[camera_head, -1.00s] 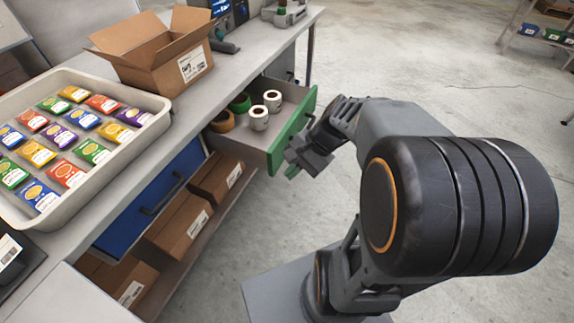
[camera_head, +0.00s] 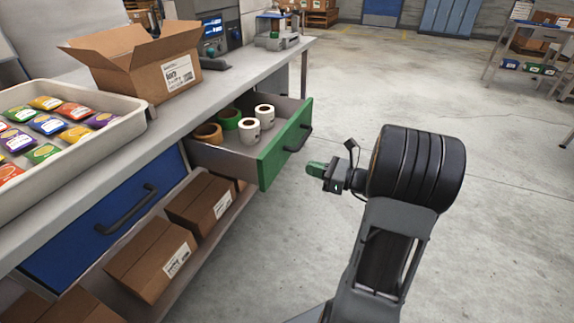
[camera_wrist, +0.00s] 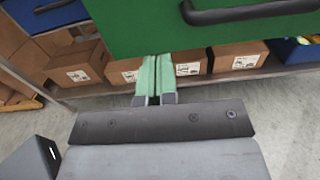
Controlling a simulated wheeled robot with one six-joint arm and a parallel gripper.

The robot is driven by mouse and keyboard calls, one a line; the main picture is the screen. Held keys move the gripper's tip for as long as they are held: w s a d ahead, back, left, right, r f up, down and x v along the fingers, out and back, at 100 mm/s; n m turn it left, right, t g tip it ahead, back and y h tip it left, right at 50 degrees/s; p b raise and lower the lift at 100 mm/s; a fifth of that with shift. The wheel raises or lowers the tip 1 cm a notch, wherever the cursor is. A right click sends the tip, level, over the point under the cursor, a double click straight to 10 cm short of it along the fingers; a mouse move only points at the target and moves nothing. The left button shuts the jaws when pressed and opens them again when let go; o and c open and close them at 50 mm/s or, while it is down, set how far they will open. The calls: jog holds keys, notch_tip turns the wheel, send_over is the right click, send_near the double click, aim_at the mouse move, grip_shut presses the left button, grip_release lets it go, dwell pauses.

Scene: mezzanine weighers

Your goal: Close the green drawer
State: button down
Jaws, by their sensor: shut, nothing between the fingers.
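The green drawer (camera_head: 272,166) under the bench stands pulled out, with a dark bar handle (camera_head: 299,138) on its front. Several rolls (camera_head: 249,130), white, green and tan, stand inside it. My gripper (camera_head: 312,168) is to the right of the drawer front, apart from it, with its green fingers pointing toward it. In the wrist view my gripper (camera_wrist: 156,77) is shut and empty. The green drawer front (camera_wrist: 150,28) fills the top of that view, with its handle (camera_wrist: 250,10) at the upper right.
A blue drawer (camera_head: 107,222) is shut to the left. Brown boxes (camera_head: 151,258) fill the shelf below. The bench carries an open carton (camera_head: 145,70) and a tray (camera_head: 130,130) of coloured packets. The floor (camera_head: 400,90) at right is clear.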

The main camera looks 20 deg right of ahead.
aim_at(279, 159)
jog(key=b+x, duration=0.2)
jog(key=x, duration=0.6)
jog(key=shift+w+a, duration=0.1)
jog(key=shift+a, duration=0.1)
jog(key=shift+w, duration=0.1)
